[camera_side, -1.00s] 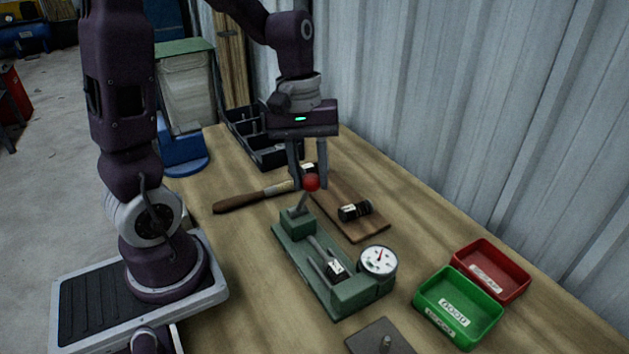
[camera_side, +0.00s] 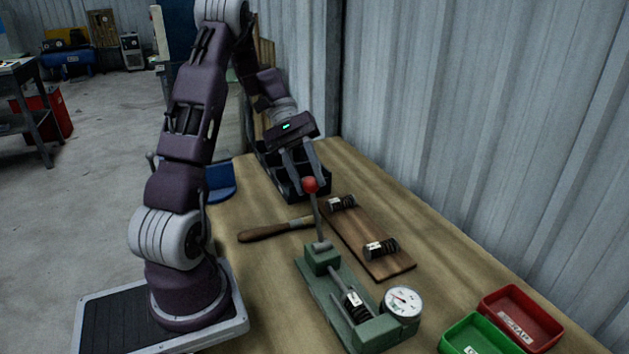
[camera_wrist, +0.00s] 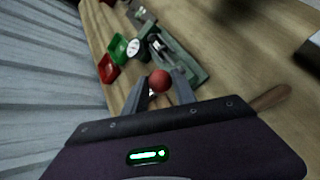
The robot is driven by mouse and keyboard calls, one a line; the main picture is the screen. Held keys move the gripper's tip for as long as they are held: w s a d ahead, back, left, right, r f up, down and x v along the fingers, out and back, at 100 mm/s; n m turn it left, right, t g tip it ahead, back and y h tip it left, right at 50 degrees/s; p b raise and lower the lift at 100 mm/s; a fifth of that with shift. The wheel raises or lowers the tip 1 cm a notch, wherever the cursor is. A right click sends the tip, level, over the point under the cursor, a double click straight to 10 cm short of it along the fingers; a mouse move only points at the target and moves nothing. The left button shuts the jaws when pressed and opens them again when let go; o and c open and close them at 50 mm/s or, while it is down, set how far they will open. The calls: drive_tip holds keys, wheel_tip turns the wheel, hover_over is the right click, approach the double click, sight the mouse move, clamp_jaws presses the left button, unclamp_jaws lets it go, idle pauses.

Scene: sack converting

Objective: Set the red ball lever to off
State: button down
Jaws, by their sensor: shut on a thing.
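The red ball (camera_side: 310,185) tops a thin lever (camera_side: 318,218) on the back end of a green fixture (camera_side: 318,287). The lever stands nearly upright, leaning slightly away from the dial gauge (camera_side: 403,301) at the fixture's front end. My gripper (camera_side: 311,183) is tilted and shut on the ball, one finger on each side. In the wrist view the ball (camera_wrist: 159,81) sits between the fingertips. A labelled black cylinder (camera_side: 356,307) lies in the fixture. No off marking is legible.
A wooden board (camera_side: 350,229) with two black cylinders lies behind and right of the lever. A wooden-handled tool (camera_side: 265,234) lies left. A black tray (camera_side: 318,187) stands behind the gripper. Red (camera_side: 548,330) and green (camera_side: 457,336) bins stand front right, near the corrugated wall.

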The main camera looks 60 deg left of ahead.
drive_tip(key=shift+s+a+f, duration=0.15)
drive_tip(key=shift+a+f, duration=0.95)
drive_tip(key=shift+a, duration=0.3)
drive_tip(key=c, duration=1)
unclamp_jaws()
drive_tip(key=shift+a, duration=0.1)
drive_tip(key=shift+c, duration=0.2)
drive_tip(key=shift+r, duration=0.1)
drive_tip(key=v, duration=0.7)
